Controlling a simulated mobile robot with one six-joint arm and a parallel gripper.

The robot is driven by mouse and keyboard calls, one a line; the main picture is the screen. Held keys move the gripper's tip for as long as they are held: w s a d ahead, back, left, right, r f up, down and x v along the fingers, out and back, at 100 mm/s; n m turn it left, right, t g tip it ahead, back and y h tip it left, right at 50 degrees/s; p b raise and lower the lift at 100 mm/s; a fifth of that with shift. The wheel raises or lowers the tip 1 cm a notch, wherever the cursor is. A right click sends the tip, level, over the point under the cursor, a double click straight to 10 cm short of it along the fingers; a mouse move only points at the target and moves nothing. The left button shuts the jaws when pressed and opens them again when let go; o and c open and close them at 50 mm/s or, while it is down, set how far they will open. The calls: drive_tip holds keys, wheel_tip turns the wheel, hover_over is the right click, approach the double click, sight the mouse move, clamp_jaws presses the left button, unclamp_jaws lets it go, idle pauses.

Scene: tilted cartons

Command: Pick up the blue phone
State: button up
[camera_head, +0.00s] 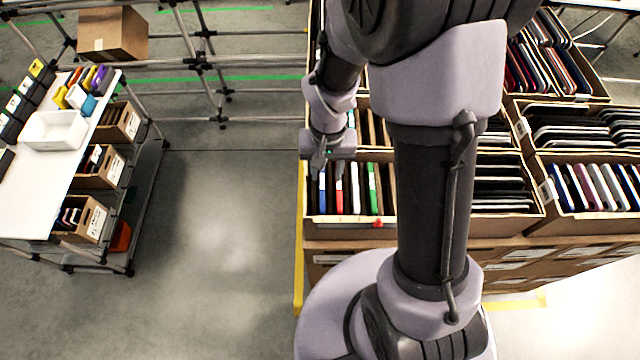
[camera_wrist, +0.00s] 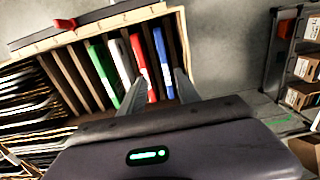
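The blue phone (camera_wrist: 162,58) stands on edge in a carton (camera_head: 330,217), at the end of a row of phones. In the head view the blue phone (camera_head: 322,196) is partly hidden by my gripper (camera_head: 318,170) just above it. In the wrist view my gripper (camera_wrist: 161,78) is open, its two fingers apart and empty. The blue phone and the lower part of the red phone (camera_wrist: 141,58) show in the gap between the fingers. I cannot tell how far above the phones the fingertips are.
Beside the red phone stand a white phone (camera_wrist: 119,62) and a green phone (camera_wrist: 103,70), with brown dividers between. More cartons of phones (camera_head: 590,185) fill the right. A table with a white bin (camera_head: 55,131) stands at left; the floor between (camera_head: 220,220) is clear.

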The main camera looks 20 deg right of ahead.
sight(322, 185)
drive_tip(key=f, duration=0.5)
drive_tip(key=w+a+f, duration=0.1)
drive_tip(key=f, duration=0.1)
drive_tip(key=shift+f, duration=0.15)
drive_tip(key=shift+s+d, duration=0.1)
drive_tip(key=shift+s, duration=0.05)
drive_tip(key=c, duration=0.4)
clamp_jaws()
